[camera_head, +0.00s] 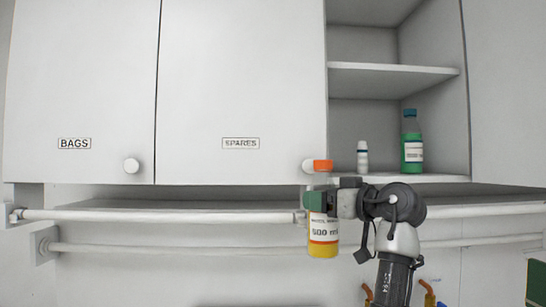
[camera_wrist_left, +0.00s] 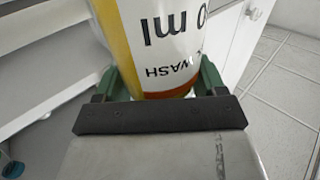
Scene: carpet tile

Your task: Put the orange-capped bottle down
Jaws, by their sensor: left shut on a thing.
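The orange-capped bottle (camera_head: 323,235) is upright, with a white label reading 500 ml and a yellow lower band. My left gripper (camera_head: 322,200) is shut around its upper part, below the orange cap. It is held in front of the cabinets, low and left of the open shelf, and nothing shows under its base. In the left wrist view the bottle (camera_wrist_left: 160,45) stands between the green fingers of my left gripper (camera_wrist_left: 158,82), its label text inverted. My right gripper is not in view.
The open shelf's lower board (camera_head: 430,179) holds a small white bottle (camera_head: 362,160) and a green bottle with a blue cap (camera_head: 412,152). Bare board shows between and beside them. Closed cabinet doors (camera_head: 240,80) are at left, with white knobs. Horizontal rails (camera_head: 170,216) run below.

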